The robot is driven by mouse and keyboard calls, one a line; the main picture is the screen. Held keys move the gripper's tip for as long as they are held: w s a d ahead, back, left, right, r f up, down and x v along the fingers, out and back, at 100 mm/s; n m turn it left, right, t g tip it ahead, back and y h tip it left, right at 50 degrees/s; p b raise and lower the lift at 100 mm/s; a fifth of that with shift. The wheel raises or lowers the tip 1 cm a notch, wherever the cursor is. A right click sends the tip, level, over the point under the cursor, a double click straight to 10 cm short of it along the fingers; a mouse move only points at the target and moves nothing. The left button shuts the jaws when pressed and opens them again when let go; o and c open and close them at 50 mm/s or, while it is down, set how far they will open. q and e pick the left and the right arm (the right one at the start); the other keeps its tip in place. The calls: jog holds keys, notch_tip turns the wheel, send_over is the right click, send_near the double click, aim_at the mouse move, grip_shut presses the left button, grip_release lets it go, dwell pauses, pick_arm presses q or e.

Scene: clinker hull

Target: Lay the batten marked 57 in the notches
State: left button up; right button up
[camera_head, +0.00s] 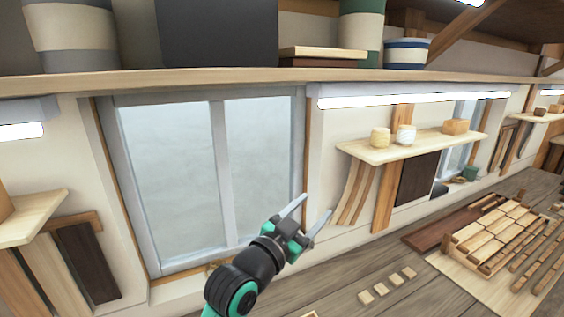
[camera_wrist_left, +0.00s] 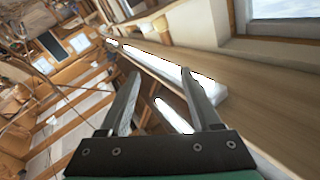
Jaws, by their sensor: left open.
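My left gripper (camera_head: 317,205) is raised in front of the wall by the window, its two fingers spread apart with nothing between them. In the left wrist view the same gripper (camera_wrist_left: 160,74) is open and empty, facing shelves and a bright light strip. Several thin wooden battens (camera_head: 536,246) lie on a pale board (camera_head: 466,284) on the bench at the right, well away from the gripper. Beside them is a wooden piece with rows of pale blocks (camera_head: 497,231). No number 57 is readable, and I cannot make out the notches. My right gripper is not in view.
Several small pale blocks (camera_head: 388,285) lie on the dark bench (camera_head: 345,297). A long upper shelf (camera_head: 230,79) with tins runs above, and a small wall shelf (camera_head: 410,146) holds yarn-like rolls. The window (camera_head: 175,180) is behind the gripper. Bare bench lies below right of it.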

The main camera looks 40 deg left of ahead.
pick_arm(q)
jog(key=s+d+r+n+t+h, duration=0.1)
jog(key=s+d+r+t, duration=0.3)
jog(key=s+r, duration=0.6)
jog(key=s+d+r+n+t+h, duration=0.1)
jog(key=s+d+r+t, duration=0.3)
jog(key=s+r, duration=0.6)
notch_tip(320, 180, up, 3)
jog(key=shift+s+d+f+h, duration=0.1)
jog(key=shift+s+d+h, duration=0.3)
jog(key=shift+d+h, duration=0.55)
jog(key=shift+d+y, duration=0.2)
jog(key=shift+y, duration=0.05)
